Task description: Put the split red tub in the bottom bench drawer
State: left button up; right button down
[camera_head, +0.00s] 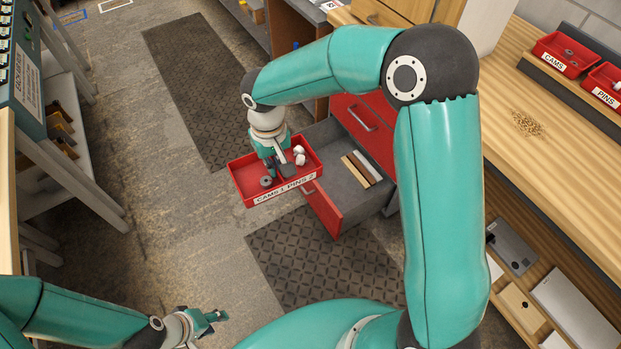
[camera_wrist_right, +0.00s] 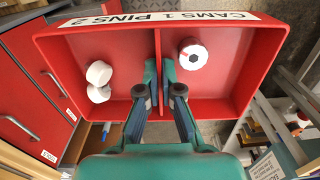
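The split red tub (camera_head: 247,190) has a middle divider and a label reading "CAMS 1 PINS 2". My right gripper (camera_head: 280,167) is shut on the divider from above, one finger on each side, as the right wrist view (camera_wrist_right: 164,92) shows. A grey cam (camera_head: 266,181) lies in one compartment and two white pins (camera_head: 299,155) in the other. The bottom bench drawer (camera_head: 328,212) is pulled open. The tub hangs level beside it, overlapping its front edge in the head view. My left gripper (camera_head: 211,321) is empty and looks open, low at the left.
Inside the drawer lie several narrow blocks (camera_head: 360,169), with bare grey floor around them. A shut red drawer (camera_head: 363,122) is above it. The bench top (camera_head: 530,75) carries red bins (camera_head: 562,55). A shelf unit (camera_head: 62,95) stands left, with an open aisle between.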

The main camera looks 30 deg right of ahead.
aim_at(332, 185)
jog(key=u, duration=0.3)
jog(key=i, duration=2.3)
jog(key=u, duration=1.35)
jog(key=i, duration=0.2)
jog(key=z, duration=4)
